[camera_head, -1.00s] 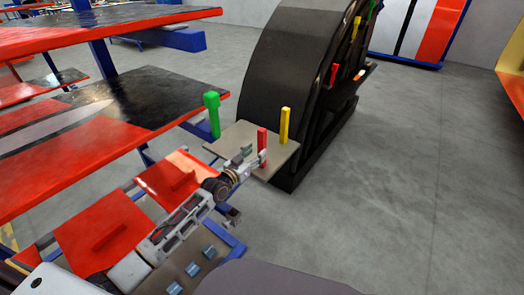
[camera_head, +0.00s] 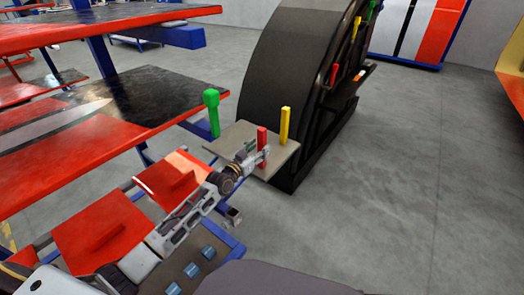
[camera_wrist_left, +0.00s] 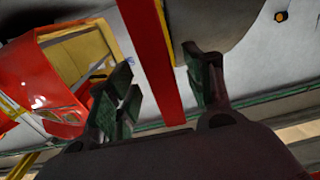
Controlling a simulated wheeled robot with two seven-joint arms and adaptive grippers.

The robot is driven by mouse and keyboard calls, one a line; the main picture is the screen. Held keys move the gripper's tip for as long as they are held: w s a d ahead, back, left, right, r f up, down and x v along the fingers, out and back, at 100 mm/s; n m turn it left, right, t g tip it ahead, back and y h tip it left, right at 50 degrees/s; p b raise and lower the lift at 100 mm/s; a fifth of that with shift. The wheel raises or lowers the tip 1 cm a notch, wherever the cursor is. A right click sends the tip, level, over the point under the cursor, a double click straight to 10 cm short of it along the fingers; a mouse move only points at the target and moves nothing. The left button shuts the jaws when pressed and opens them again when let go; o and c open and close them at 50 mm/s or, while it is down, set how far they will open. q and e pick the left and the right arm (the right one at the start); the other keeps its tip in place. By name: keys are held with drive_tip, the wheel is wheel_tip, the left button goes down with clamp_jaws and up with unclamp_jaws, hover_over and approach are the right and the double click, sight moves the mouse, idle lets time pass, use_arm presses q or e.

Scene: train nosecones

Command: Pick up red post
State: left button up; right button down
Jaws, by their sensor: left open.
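The red post (camera_head: 262,134) stands upright on a small beige board (camera_head: 230,138), between a green post (camera_head: 212,110) and a yellow post (camera_head: 285,125). My left gripper (camera_head: 262,156) is at the red post, its fingers open around the lower part. In the left wrist view the red post (camera_wrist_left: 153,65) passes between the two open fingers of the left gripper (camera_wrist_left: 162,88). Gaps show beside the post there, nearer the right finger. The post's foot is partly hidden by the gripper in the head view. My right gripper is not in view.
A large black curved nosecone (camera_head: 285,65) stands just behind the board, with more coloured posts on its side. Red and black shelves (camera_head: 130,100) are at the left. Red panels (camera_head: 100,232) lie under my left arm. The grey floor at the right is clear.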

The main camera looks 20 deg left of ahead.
use_arm(q)
drive_tip(key=shift+b+x, duration=0.35)
drive_tip(key=shift+x, duration=1)
clamp_jaws()
